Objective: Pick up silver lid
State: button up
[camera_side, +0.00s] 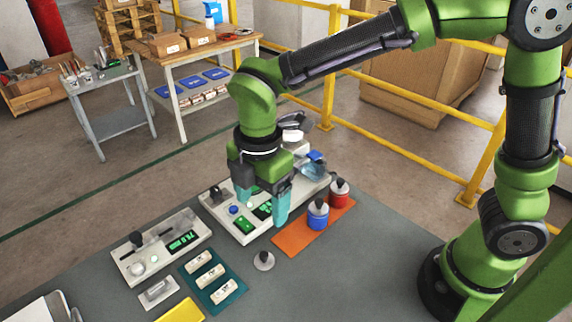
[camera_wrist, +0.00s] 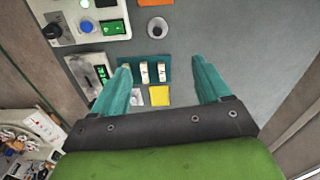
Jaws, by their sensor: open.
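The silver lid (camera_side: 263,261), a small round disc with a dark knob, lies on the grey table beside the orange mat. In the wrist view the lid (camera_wrist: 158,26) shows beyond my fingertips, near the top middle. My gripper (camera_side: 264,208) has teal fingers and hangs above the table, over the white device, up and behind the lid in the side view. In the wrist view my gripper (camera_wrist: 162,64) is open, with its fingers wide apart and nothing between them. It does not touch the lid.
The orange mat (camera_side: 291,243) holds a blue jar (camera_side: 318,216) and a red jar (camera_side: 338,194). A white device (camera_side: 225,217) is under my gripper, another (camera_side: 152,262) to its left. A teal tray (camera_side: 231,298) with white blocks is left of the lid. Table right of the mat is clear.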

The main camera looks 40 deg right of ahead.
aim_at(264, 254)
jog(key=f+n, duration=0.1)
jog(key=f, duration=0.4)
jog(key=f+n, duration=0.1)
jog(key=f, duration=0.4)
jog(key=f+n, duration=0.2)
jog(key=f, duration=0.4)
jog(key=shift+w, duration=0.25)
jog(key=c, duration=1.1)
jog(key=shift+r, duration=0.1)
